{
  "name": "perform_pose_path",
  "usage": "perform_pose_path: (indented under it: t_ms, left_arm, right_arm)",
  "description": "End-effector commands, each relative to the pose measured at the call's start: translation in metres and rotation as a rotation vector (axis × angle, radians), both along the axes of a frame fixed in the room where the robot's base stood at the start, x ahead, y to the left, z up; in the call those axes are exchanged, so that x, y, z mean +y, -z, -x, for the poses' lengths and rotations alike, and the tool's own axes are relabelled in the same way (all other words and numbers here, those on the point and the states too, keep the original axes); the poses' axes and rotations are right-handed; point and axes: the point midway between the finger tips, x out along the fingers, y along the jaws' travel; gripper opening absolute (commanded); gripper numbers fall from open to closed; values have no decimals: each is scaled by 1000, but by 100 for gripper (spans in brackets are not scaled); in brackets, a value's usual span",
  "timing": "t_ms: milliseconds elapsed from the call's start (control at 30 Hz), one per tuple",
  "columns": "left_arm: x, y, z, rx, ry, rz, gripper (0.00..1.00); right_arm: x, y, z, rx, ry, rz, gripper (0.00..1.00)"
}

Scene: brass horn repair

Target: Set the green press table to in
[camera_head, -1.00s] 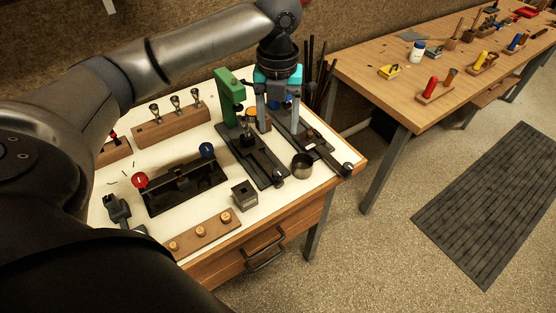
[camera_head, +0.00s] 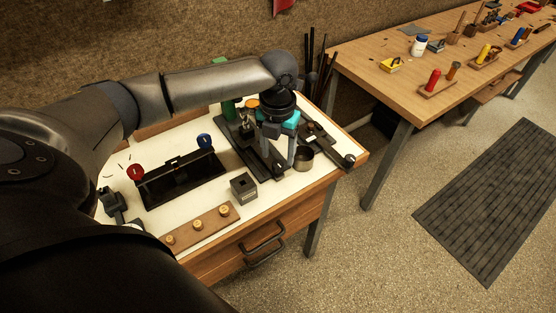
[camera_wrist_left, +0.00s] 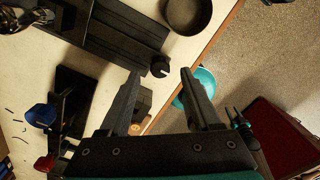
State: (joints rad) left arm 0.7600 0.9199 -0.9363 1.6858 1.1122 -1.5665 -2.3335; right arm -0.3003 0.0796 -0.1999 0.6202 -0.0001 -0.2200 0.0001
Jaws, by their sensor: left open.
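The green press (camera_head: 229,108) stands at the back of the white-topped bench, mostly hidden behind my left arm. Its long black base (camera_head: 247,153) runs toward the front edge; it also shows in the wrist view (camera_wrist_left: 118,32). A round black knob (camera_wrist_left: 159,68) is at the base's front end. My left gripper (camera_head: 279,160) points down over this front end, open. In the wrist view the knob appears between the spread fingertips (camera_wrist_left: 160,78); I cannot tell whether they touch it. The table's position along the base is hard to tell. My right gripper is not in view.
A metal cup (camera_head: 303,158) stands close right of the gripper, and a second black slide (camera_head: 325,145) lies beyond it. A dark square block (camera_head: 243,187), a fixture with red and blue knobs (camera_head: 180,178) and a wooden peg strip (camera_head: 200,228) are left and in front.

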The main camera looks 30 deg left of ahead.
Motion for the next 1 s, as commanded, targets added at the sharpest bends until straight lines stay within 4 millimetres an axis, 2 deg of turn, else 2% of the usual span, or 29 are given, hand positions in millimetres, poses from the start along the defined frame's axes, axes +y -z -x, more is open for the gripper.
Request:
perform_pose_path:
  t_ms: [33, 200, 567, 1000]
  left_arm:
    - [0, 9, 0, 1, -1, -1, 64]
    - [0, 25, 0, 0, -1, 1, 64]
    - [0, 29, 0, -1, -1, 0, 64]
    - [0, 29, 0, -1, -1, 0, 15]
  right_arm:
    - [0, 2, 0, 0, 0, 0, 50]
    - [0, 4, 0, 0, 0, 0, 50]
    - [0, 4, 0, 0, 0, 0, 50]
    - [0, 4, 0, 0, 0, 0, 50]
